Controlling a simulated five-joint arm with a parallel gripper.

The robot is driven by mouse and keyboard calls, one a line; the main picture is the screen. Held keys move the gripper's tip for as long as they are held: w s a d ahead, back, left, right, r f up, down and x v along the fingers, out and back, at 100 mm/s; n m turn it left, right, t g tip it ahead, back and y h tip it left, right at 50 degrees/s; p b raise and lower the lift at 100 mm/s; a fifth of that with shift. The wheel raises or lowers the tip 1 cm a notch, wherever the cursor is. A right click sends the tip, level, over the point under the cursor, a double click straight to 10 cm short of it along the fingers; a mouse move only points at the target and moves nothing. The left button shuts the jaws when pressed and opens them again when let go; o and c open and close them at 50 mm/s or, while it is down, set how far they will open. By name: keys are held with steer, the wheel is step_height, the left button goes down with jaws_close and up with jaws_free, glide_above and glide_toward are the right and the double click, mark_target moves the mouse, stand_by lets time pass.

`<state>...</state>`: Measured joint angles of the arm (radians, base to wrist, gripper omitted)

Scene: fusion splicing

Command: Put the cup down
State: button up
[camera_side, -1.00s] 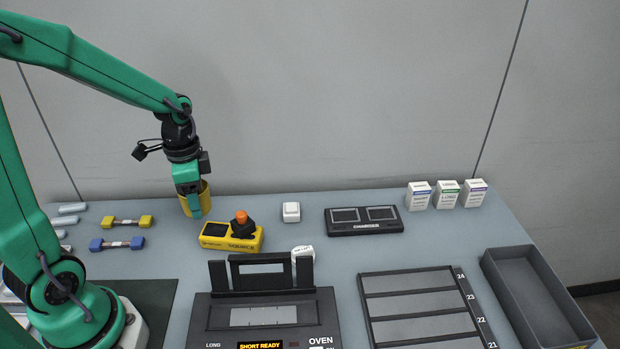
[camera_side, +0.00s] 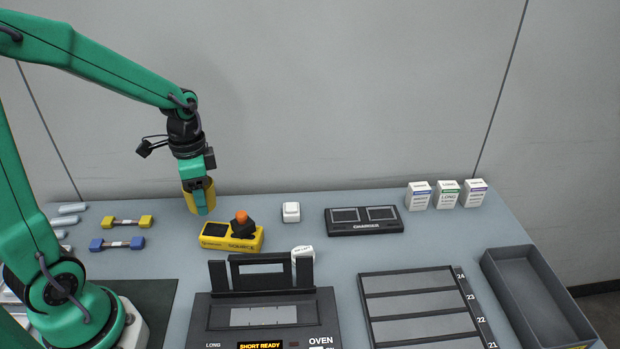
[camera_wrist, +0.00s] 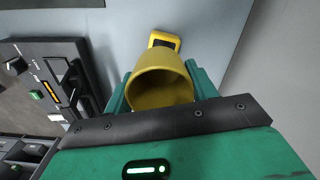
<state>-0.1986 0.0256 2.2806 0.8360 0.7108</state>
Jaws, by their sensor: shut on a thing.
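The yellow cup (camera_side: 188,200) is at the back left of the table, behind the yellow source device. My gripper (camera_side: 202,207) is shut on it, with a green finger across its front. In the wrist view the cup (camera_wrist: 160,78) sits between the two green fingers (camera_wrist: 158,92), its dark open mouth facing the camera. In the side view the cup looks slightly tilted and close to the table top. I cannot tell whether its base touches the table.
The yellow source device (camera_side: 231,237) with an orange-topped black part stands just in front of the cup. A white box (camera_side: 291,212) and a black charger (camera_side: 364,220) lie to the right. Yellow and blue dumbbell-shaped pieces (camera_side: 127,221) lie left. The oven (camera_side: 265,315) is nearer the front.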

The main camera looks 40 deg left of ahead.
steer(key=w+d+r+n, duration=0.5)
steer(key=w+d+r, duration=0.1)
steer(key=w, duration=0.4)
steer(key=shift+r+n, duration=0.4)
steer(key=shift+r, duration=0.25)
steer(key=shift+d, duration=0.1)
steer(key=s+d+f+n, duration=0.1)
steer(key=s+d+n, duration=0.1)
steer(key=s+n, duration=0.2)
steer(key=s+d+f+n, duration=0.2)
steer(key=s+n, duration=0.3)
steer(key=s, duration=0.4)
steer(key=shift+s+d+f, duration=0.25)
steer(key=shift+s+f, duration=0.05)
steer(key=shift+s, duration=0.1)
